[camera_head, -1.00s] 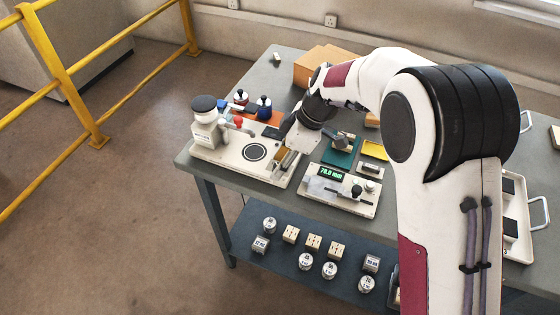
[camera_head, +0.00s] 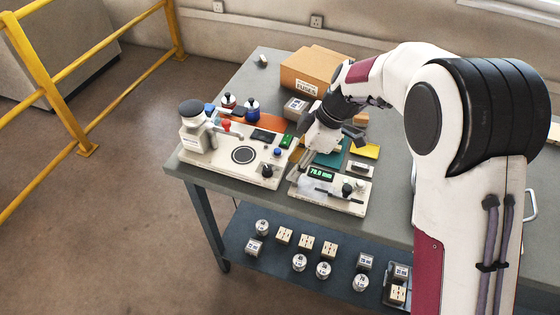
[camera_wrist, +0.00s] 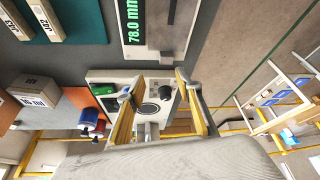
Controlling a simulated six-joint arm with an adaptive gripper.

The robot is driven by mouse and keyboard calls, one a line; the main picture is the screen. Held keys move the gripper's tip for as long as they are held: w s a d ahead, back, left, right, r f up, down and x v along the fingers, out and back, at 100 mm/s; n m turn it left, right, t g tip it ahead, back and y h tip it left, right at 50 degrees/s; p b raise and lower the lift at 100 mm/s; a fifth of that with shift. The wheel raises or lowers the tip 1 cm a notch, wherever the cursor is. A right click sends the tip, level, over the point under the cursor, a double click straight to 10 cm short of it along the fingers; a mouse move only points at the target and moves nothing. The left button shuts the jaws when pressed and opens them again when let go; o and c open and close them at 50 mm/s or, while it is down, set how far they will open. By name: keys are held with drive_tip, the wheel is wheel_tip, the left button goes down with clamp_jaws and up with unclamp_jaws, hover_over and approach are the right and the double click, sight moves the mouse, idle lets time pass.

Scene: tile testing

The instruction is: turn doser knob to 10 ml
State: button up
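The doser station (camera_head: 222,159) is a pale base on the left of the bench, with a white, black-capped bottle unit (camera_head: 194,127) and a ringed round plate (camera_head: 244,155). A black knob (camera_head: 267,170) sits at its right front corner, and a blue knob (camera_head: 277,152) is behind it. The markings on the knobs are too small to read. My gripper (camera_head: 301,164) is to the right of the station, near the gap before the gauge. In the wrist view my gripper (camera_wrist: 155,86) is open and empty; a black knob (camera_wrist: 165,93) shows beyond its fingers, apart from them.
A gauge (camera_head: 345,200) with a green "78.0 mm" display (camera_head: 320,174) stands right of the gripper. Behind are a cardboard box (camera_head: 312,72), a green mat (camera_head: 331,155) and a yellow tray (camera_head: 364,150). Blue-and-red bottles (camera_head: 251,110) stand behind the doser.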

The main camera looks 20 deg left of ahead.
drive_tip(key=shift+w+d, duration=0.25)
drive_tip(key=shift+d, duration=0.7)
drive_tip(key=shift+w+d, duration=0.3)
drive_tip(key=shift+d, duration=0.65)
drive_tip(key=shift+w+d, duration=0.25)
drive_tip(key=shift+d, duration=0.7)
drive_tip(key=shift+a, duration=0.1)
drive_tip(key=shift+s+a+r, duration=0.1)
drive_tip(key=shift+s+a, duration=0.05)
drive_tip(key=shift+a, duration=0.1)
approach(268, 168)
drive_tip(key=s+f, duration=0.1)
drive_tip(key=s, duration=0.1)
drive_tip(key=m, duration=0.1)
drive_tip(key=w+m+t, duration=0.1)
drive_tip(key=m, duration=0.1)
drive_tip(key=shift+a, duration=0.1)
drive_tip(key=shift+x, duration=3.85)
